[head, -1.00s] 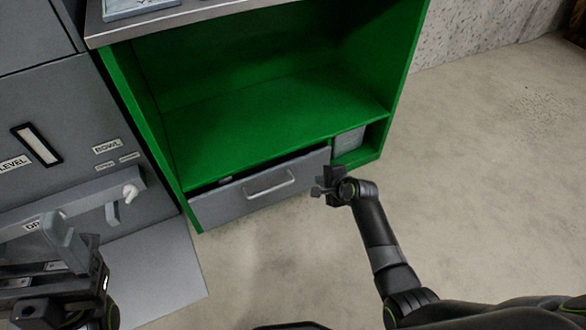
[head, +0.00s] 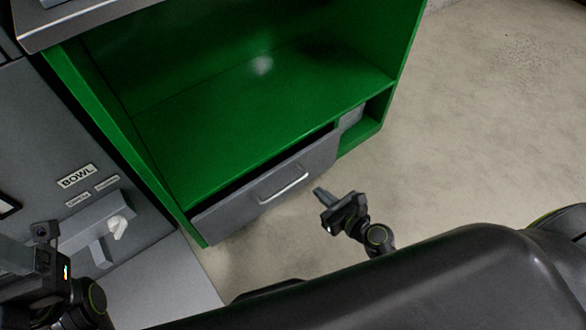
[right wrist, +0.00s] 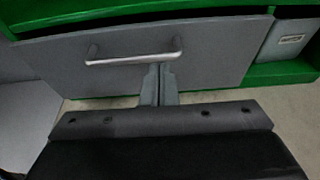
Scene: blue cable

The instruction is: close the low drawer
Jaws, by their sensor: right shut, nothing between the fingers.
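The low drawer (head: 248,200) is a grey front with a silver bar handle (head: 283,185), at the bottom of the green cabinet. It stands partly out, with a dark gap above its top edge. In the right wrist view the drawer front (right wrist: 215,62) and handle (right wrist: 133,59) fill the upper part. My right gripper (head: 320,193) is shut and empty, pointing at the drawer from the front. In the right wrist view its fingertips (right wrist: 159,70) show just below the handle's right end; contact cannot be told. My left gripper (head: 48,240) is at the left edge, its jaws unclear.
The green cabinet (head: 262,100) has an empty open shelf above the drawer. A small recess with a grey box (head: 351,115) is right of the drawer. A grey machine labelled BOWL (head: 76,176) stands at left. The floor (head: 480,130) at right is clear.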

